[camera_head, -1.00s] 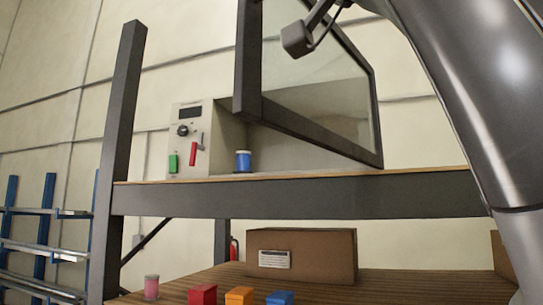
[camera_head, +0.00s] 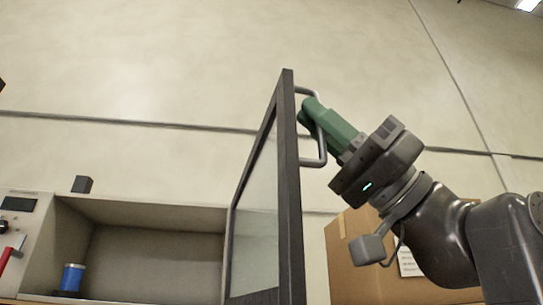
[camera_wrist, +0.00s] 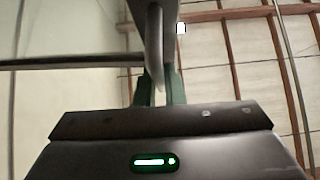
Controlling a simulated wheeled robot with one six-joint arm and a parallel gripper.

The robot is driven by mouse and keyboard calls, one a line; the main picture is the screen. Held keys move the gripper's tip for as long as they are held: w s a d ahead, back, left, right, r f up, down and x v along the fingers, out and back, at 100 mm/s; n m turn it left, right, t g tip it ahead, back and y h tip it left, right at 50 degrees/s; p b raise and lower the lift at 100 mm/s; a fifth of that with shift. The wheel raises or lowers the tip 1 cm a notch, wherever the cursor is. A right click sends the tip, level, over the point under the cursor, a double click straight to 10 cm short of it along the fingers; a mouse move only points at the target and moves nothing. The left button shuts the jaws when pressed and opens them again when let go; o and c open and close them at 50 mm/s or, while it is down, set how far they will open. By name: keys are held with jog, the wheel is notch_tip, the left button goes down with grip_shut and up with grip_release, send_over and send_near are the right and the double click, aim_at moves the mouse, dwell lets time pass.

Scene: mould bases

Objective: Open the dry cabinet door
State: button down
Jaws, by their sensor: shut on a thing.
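The dry cabinet door (camera_head: 290,200) has a dark frame and a glass pane. It stands swung out from the cabinet (camera_head: 150,212), seen almost edge-on in the head view, and the cabinet's interior shows to its left. A grey bar handle (camera_head: 321,150) sits on the door's right face. My gripper (camera_head: 311,112), with green fingers, is shut on the handle near its upper part. In the wrist view the handle (camera_wrist: 155,50) runs between the green fingers, and my gripper (camera_wrist: 158,88) is at the lower middle. The exact finger contact is partly hidden.
A blue spool-like item (camera_head: 72,277) stands inside the cabinet at the lower left. The control panel (camera_head: 18,225) with a red lever is at the far left. A cardboard box (camera_head: 350,260) stands behind my arm on the right. The wall above is clear.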

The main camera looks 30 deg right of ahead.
jog(key=shift+s+d+r+n+g+y+p, duration=0.1)
jog(key=shift+d+n+g+y+p, duration=0.1)
jog(key=shift+d+g, duration=0.4)
jog(key=shift+s+d+n+g+y+p, duration=0.1)
jog(key=shift+d+n+g+p, duration=0.15)
jog(key=shift+d, duration=0.55)
jog(key=c, duration=1.5)
grip_release()
jog(key=shift+w+a, duration=0.1)
jog(key=b+v, duration=0.4)
jog(key=v, duration=1)
